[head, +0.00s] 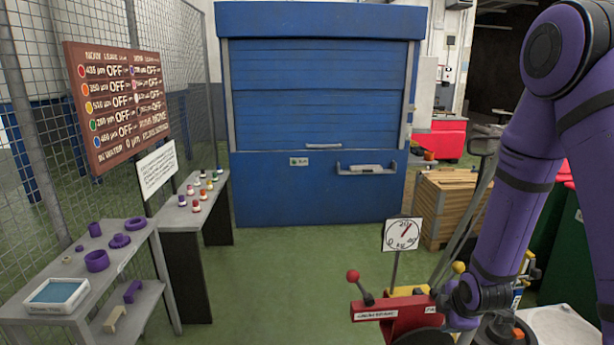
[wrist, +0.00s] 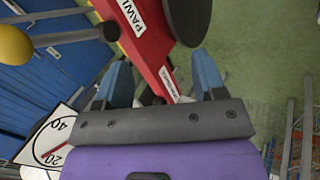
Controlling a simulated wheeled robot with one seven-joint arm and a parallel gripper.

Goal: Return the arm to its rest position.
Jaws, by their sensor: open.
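My purple arm comes down along the right side of the head view, its lower end beside a red machine part (head: 400,317) with white labels. My gripper (wrist: 163,78) shows in the wrist view with its two blue fingers spread apart and nothing held. The red part (wrist: 140,40), labelled PAWL, runs past and partly between the fingers; I cannot tell whether it touches them. In the head view the fingertips are not clearly visible.
A red-knobbed lever (head: 353,276), a yellow knob (head: 458,267) and a dial (head: 402,234) stand close to the arm. A wooden crate (head: 447,205) is behind. Shelves with purple parts (head: 97,261) line the left. Green floor (head: 285,280) is clear in the middle.

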